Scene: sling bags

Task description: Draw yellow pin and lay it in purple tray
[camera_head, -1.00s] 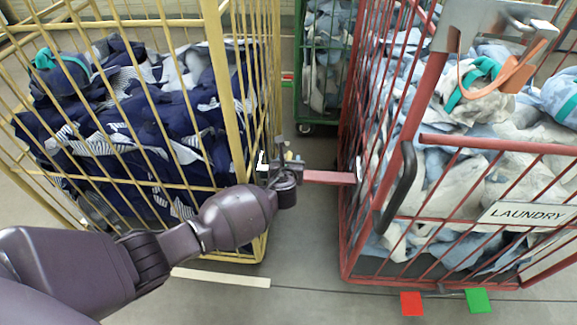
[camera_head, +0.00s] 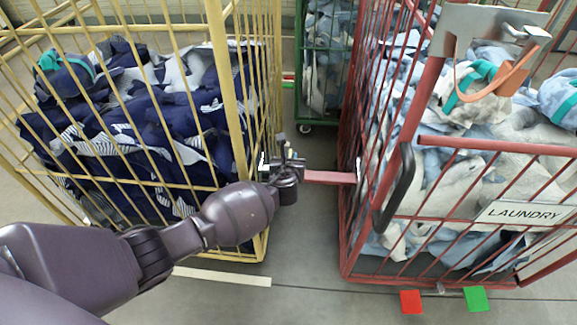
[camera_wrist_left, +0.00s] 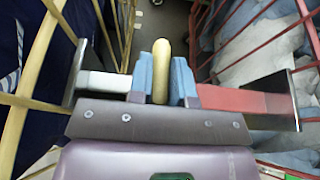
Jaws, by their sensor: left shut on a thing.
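The yellow pin (camera_wrist_left: 161,70) shows in the left wrist view as a rounded upright rod between two blue finger pads. My left gripper (camera_head: 287,161) is shut on it, between the yellow cage and the red cage. The gripper is at a coupling whose red bar (camera_head: 329,177) reaches to the red cage; the bar also shows in the wrist view (camera_wrist_left: 228,99). A pale bar (camera_wrist_left: 108,82) lies on the other side. The pin's lower end is hidden, so I cannot tell whether it is still in the coupling. No purple tray is in view. My right gripper is not in view.
The yellow cage (camera_head: 232,100) of navy laundry stands left, the red cage (camera_head: 350,225) with a LAUNDRY sign (camera_head: 522,213) right. A green cage (camera_head: 300,85) stands behind. Red (camera_head: 411,301) and green (camera_head: 478,299) squares lie in front. The floor between the cages is narrow.

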